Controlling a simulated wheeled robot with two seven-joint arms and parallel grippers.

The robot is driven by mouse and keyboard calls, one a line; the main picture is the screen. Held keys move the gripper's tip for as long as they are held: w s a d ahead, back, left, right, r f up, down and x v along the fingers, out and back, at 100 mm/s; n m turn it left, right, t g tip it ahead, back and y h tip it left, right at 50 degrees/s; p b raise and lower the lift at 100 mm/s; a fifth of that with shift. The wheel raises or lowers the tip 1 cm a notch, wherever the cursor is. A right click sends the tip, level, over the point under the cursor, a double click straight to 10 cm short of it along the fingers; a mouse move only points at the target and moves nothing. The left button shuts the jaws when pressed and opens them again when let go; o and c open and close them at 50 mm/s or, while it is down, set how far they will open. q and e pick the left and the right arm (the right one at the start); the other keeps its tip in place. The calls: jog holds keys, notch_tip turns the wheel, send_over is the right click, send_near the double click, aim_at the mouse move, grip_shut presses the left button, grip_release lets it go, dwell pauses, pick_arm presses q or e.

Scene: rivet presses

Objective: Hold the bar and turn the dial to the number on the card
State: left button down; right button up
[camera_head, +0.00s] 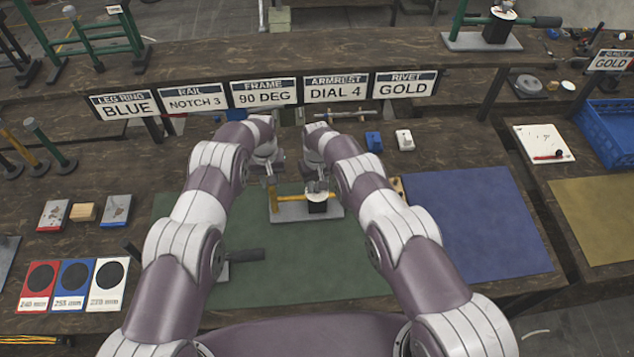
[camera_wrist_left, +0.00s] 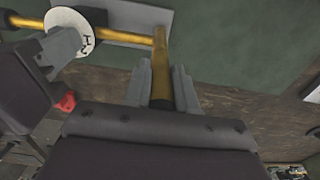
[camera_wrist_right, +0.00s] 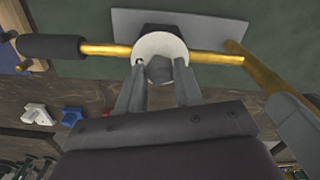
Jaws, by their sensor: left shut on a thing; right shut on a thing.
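The armrest piece, a yellow bar (camera_head: 289,198) bent at one end, is on a grey plate (camera_head: 288,214) on the green mat. My left gripper (camera_head: 268,180) is shut on the bar's bent end, which shows between its fingers in the left wrist view (camera_wrist_left: 161,60). A white dial (camera_head: 316,198) with a dark hub sits on the bar near its black grip (camera_wrist_right: 52,47). My right gripper (camera_wrist_right: 160,75) is shut on the dial's hub. Dark marks show on the dial in the left wrist view (camera_wrist_left: 86,40), too small to read. The armrest card (camera_head: 336,89) reads DIAL 4.
Other cards hang in the same row, such as the frame card (camera_head: 264,93) and the rivet card (camera_head: 404,85). A blue mat (camera_head: 475,220) to the right is bare. Blue and white blocks stand behind.

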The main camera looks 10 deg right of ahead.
jog(key=o, duration=1)
jog(key=shift+o, duration=0.2)
notch_tip(320, 180, up, 12)
jog(key=shift+o, duration=0.4)
